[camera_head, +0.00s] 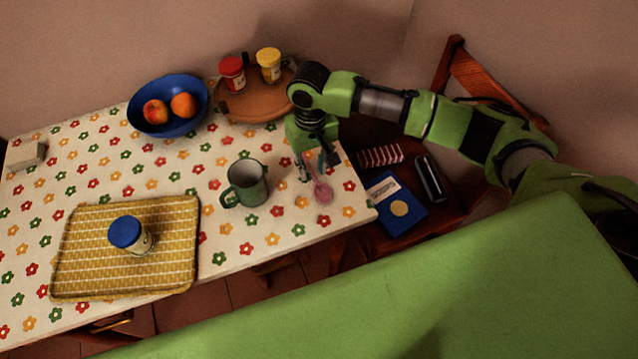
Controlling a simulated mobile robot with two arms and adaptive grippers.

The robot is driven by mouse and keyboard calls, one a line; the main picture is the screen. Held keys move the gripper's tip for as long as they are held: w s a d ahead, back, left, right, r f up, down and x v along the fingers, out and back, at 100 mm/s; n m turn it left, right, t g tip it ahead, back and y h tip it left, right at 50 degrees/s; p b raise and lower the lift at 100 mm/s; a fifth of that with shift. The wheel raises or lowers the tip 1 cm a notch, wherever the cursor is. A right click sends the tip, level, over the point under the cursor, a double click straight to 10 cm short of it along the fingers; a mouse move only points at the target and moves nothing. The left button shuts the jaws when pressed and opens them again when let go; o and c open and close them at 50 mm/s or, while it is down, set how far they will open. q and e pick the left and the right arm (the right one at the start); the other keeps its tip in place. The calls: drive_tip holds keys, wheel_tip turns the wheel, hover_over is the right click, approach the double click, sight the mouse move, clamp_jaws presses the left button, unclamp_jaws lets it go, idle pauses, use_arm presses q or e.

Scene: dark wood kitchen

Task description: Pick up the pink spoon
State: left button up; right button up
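The pink spoon (322,191) lies near the right end of the flowered tabletop, its bowl toward the front and its handle running up toward my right gripper. My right gripper (316,172) points down at the handle end of the spoon, its fingers on either side of the handle or close to it. The fingers look apart, and I cannot tell whether they touch the spoon. The upper part of the handle is partly hidden by the gripper. My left gripper is not in view.
A green mug (246,184) stands just left of the spoon. A brown tray (250,106) with two jars is behind. A chair with a blue book (393,220) is right.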

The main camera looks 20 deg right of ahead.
clamp_jaws()
idle(0.3)
